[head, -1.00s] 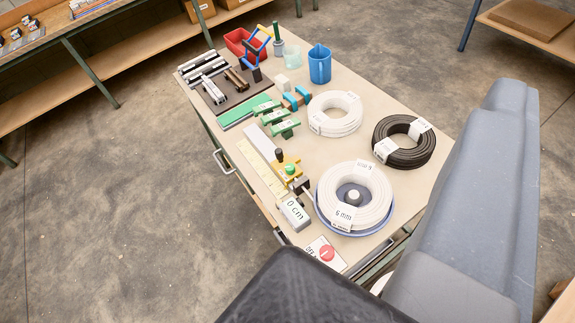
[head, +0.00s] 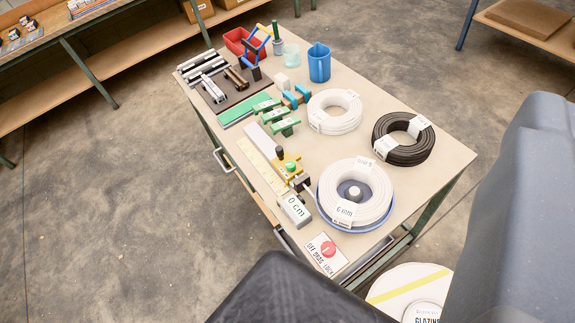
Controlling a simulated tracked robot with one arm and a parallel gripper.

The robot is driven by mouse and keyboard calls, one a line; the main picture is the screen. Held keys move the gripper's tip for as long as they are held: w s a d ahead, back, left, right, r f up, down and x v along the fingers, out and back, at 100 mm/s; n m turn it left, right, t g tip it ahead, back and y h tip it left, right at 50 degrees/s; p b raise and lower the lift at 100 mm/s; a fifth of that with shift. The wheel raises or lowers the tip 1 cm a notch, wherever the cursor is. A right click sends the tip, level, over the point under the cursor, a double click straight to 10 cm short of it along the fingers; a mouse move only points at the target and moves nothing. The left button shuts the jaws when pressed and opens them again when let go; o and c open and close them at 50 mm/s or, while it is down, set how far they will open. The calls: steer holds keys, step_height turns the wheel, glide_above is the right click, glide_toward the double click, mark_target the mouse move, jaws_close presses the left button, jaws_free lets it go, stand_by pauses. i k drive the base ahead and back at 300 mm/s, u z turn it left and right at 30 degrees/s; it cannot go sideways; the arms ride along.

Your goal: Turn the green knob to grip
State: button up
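The green knob (head: 290,167) sits on top of a yellow block (head: 283,160) near the left edge of the workbench. A dark knob (head: 279,151) stands just behind it on the same block. The block is beside a pale measuring scale (head: 262,165), and a grey box reading "0 cm" (head: 294,211) is in front of it. I cannot make out which way the green knob is turned. My gripper's fingers do not show; only dark and grey parts, which seem to be mine, fill the bottom and right.
A white coil (head: 357,190) sits on a blue-rimmed spool right of the knob. A red knob (head: 328,249) on an "OFF DRAG LOCK" plate is at the near end. Black (head: 404,139) and white (head: 335,111) coils lie farther back. Left floor is open.

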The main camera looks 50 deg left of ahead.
mark_target(290, 167)
steer(key=k, duration=1.1)
steer(key=u, duration=0.85)
steer(key=i, duration=2)
steer(key=z, duration=0.8)
